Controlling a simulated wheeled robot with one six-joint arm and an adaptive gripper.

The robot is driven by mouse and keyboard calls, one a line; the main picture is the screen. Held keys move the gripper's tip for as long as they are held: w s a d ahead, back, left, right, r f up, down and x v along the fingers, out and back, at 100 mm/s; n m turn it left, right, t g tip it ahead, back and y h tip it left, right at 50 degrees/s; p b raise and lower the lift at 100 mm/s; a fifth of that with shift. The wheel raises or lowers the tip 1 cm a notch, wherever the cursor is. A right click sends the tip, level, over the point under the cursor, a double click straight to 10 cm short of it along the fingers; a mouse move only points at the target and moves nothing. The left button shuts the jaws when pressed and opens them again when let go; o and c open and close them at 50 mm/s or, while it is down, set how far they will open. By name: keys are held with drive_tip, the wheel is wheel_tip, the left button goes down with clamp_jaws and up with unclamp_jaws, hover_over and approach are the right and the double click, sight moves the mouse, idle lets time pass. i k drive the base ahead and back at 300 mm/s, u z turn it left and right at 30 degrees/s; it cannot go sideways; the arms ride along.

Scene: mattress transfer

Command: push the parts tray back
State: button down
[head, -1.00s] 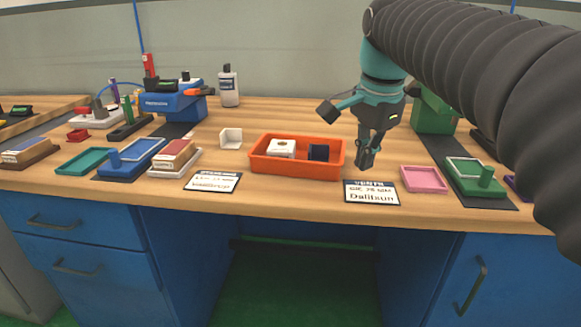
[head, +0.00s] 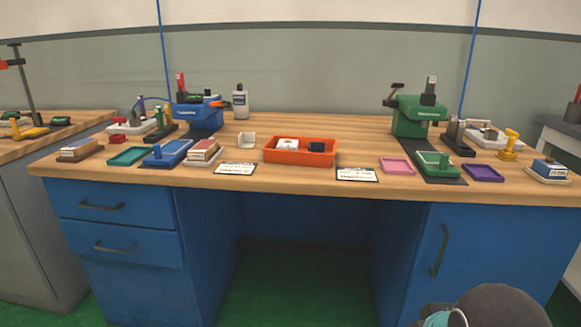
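The parts tray is a shallow orange tray (head: 300,158) on the wooden bench top, near the middle of its front half. A white block (head: 287,144) and a dark blue block (head: 316,147) sit in it. Bare wood lies behind the tray. My gripper is not in the head view. Only a dark rounded piece of my arm and a bit of teal show at the lower right corner, well in front of the bench and apart from the tray.
Two label cards, left (head: 236,169) and right (head: 357,174), lie near the front edge. A blue machine (head: 200,112) and a green machine (head: 417,116) stand farther back. A pink tray (head: 397,166) lies to the right.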

sight(271, 155)
drive_tip(key=k, duration=0.1)
drive_tip(key=z, duration=1.4)
drive_tip(key=i, duration=0.9)
drive_tip(key=u, duration=2)
